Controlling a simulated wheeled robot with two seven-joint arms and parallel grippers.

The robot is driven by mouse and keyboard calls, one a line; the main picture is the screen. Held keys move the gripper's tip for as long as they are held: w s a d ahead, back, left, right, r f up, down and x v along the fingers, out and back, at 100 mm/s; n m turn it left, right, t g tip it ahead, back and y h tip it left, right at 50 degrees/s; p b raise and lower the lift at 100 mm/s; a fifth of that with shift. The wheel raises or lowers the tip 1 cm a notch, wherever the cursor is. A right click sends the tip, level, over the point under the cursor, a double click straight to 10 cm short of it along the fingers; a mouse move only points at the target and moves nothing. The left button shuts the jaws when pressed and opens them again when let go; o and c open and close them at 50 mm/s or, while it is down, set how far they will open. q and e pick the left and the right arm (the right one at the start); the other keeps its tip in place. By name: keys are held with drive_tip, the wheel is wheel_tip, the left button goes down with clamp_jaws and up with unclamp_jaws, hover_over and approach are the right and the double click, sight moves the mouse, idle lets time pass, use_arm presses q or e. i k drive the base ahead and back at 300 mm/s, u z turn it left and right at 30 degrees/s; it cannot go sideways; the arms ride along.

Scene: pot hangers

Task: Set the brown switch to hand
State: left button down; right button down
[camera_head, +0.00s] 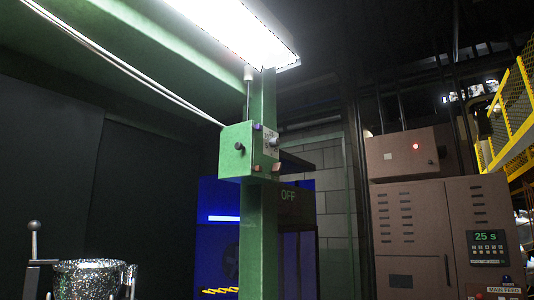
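A green control box (236,150) is fixed on a green post in the middle of the head view. Neither of my grippers is in view.
A brown cabinet (415,235) with a red light and a "25 s" display (486,237) stands at the right. Yellow railings (515,110) are at the far right. A shiny metal vessel (90,278) is at the lower left. The post (262,250) runs down the middle.

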sight(276, 168)
drive_tip(key=z, duration=1.35)
drive_tip(key=i, duration=1.7)
drive_tip(key=u, duration=2.6)
